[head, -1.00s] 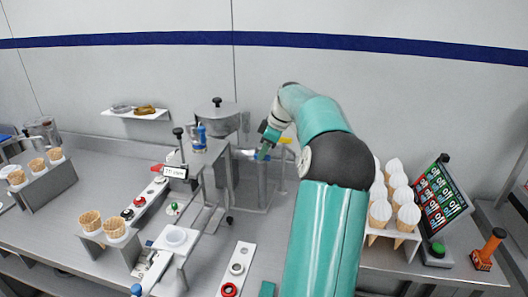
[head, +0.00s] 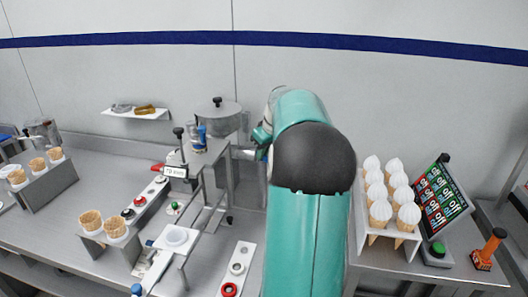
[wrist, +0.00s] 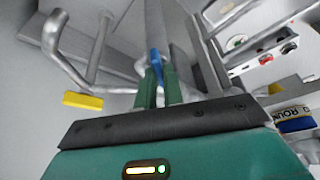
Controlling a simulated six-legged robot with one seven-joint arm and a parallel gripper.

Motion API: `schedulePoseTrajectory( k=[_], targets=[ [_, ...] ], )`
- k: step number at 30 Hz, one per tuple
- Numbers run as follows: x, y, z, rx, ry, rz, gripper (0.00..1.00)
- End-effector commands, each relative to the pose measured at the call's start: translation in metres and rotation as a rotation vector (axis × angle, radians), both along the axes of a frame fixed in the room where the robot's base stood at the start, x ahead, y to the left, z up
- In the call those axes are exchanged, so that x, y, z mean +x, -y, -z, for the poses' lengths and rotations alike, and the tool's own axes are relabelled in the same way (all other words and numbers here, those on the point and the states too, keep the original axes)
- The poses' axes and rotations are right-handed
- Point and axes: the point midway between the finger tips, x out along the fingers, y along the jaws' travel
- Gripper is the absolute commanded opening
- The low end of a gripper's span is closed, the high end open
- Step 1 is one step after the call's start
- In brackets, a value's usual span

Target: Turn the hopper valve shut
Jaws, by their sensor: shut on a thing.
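My gripper (wrist: 160,86) is shut on a narrow blue handle (wrist: 155,62), which stands upright between its green fingers in the wrist view. The handle sits in front of a grey pipe. I take it to be the valve handle, though its lower end is hidden by the fingers. In the head view, my gripper (head: 260,141) is beside the grey lidded hopper (head: 218,116), on its right. My arm covers the handle there.
A steel stand with a labelled dispenser (head: 186,170) is left of my arm. Several white-topped cones (head: 392,190) fill a rack at right, beside an "off" board (head: 442,198). A button panel (head: 238,270) lies in front. A shelf (head: 134,114) hangs on the wall.

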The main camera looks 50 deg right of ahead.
Motion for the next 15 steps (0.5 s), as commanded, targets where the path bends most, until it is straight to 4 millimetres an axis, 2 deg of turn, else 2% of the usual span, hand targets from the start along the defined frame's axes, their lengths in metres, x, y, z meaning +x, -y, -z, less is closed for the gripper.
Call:
schedulePoseTrajectory(
  k=[15],
  targets=[
    [0.0036, -0.0042, -0.0015, -0.004, 0.002, 0.485, 0.00]
  ],
)
